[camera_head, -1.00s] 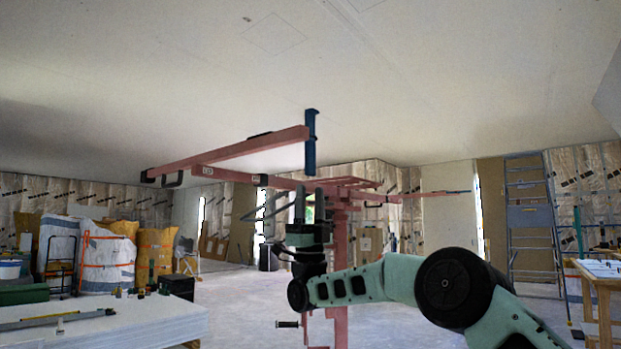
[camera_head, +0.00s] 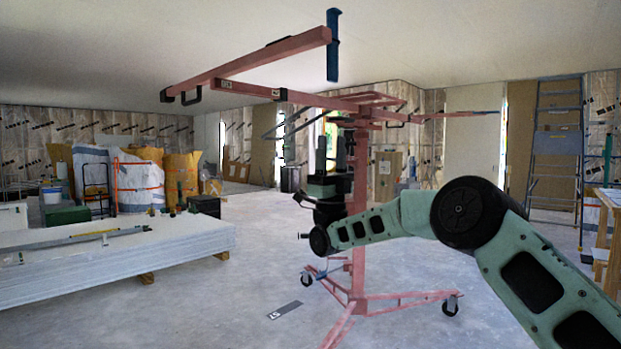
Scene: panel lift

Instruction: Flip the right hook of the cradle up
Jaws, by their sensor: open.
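The pink panel lift stands ahead, with its cradle bars spread out below the ceiling. The near cradle bar (camera_head: 245,66) runs up to the right. At its right end is a blue hook (camera_head: 333,48), upright, reaching both above and well below the bar. Another blue end piece (camera_head: 485,112) shows small on the far arm at the right. My gripper (camera_head: 350,138) points up in front of the lift's mast (camera_head: 358,220), below the near blue hook and clearly apart from it. It is open and empty; its fingers look dark against the mast.
The lift's wheeled legs (camera_head: 400,296) spread over the floor. A stack of white boards (camera_head: 120,255) lies at the left, with bags (camera_head: 135,180) behind. A stepladder (camera_head: 556,145) stands at the right.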

